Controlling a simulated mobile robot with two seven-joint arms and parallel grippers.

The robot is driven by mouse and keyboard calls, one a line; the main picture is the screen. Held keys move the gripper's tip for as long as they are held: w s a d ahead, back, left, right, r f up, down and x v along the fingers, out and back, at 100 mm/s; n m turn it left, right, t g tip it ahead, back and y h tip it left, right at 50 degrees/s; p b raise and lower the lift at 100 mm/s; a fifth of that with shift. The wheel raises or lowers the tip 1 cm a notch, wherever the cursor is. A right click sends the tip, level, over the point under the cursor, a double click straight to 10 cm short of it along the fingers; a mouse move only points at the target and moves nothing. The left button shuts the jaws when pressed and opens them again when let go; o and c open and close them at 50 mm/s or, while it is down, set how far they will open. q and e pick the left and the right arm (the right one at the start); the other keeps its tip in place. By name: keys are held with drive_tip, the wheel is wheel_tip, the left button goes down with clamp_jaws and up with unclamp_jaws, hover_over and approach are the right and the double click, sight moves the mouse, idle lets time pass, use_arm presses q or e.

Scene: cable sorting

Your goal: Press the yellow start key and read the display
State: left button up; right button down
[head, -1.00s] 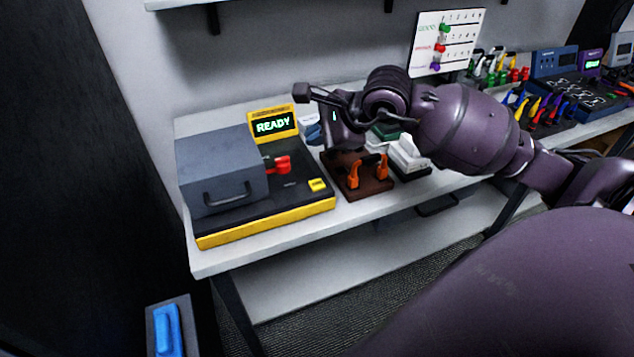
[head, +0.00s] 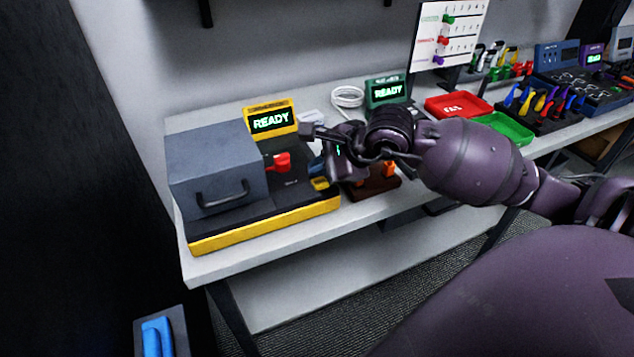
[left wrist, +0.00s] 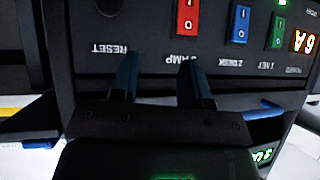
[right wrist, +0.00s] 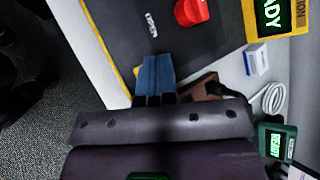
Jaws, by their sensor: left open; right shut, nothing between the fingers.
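The yellow start key (head: 320,184) sits at the front right of the black-and-yellow tester (head: 265,232). The tester's yellow-framed display (head: 270,121) reads READY in green; part of it shows at the top of the right wrist view (right wrist: 272,12). My right gripper (head: 319,168) is shut and empty, its blue fingertips pointing down close above or at the key; contact cannot be told. In the right wrist view its blue fingers (right wrist: 156,72) cover the key. My left gripper (left wrist: 158,82) is open in front of a black panel with coloured switches, outside the head view.
A brown block with orange clips (head: 372,186) is close to the right gripper. Further right are a green display (head: 388,92), a red tray (head: 458,106) and a green tray (head: 508,127).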

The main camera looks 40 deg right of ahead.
use_arm(q)
drive_tip(key=shift+r, duration=0.1)
drive_tip(key=shift+s+a, duration=0.1)
drive_tip(key=shift+s, duration=0.05)
drive_tip(key=shift+s+f, duration=0.1)
drive_tip(key=shift+f, duration=0.1)
idle(0.3)
idle(0.3)
idle(0.9)
drive_tip(key=shift+f, duration=0.1)
use_arm(e)
drive_tip(key=shift+f, duration=0.15)
drive_tip(key=shift+f, duration=0.3)
use_arm(q)
drive_tip(key=shift+s+f, duration=0.1)
drive_tip(key=shift+f, duration=0.1)
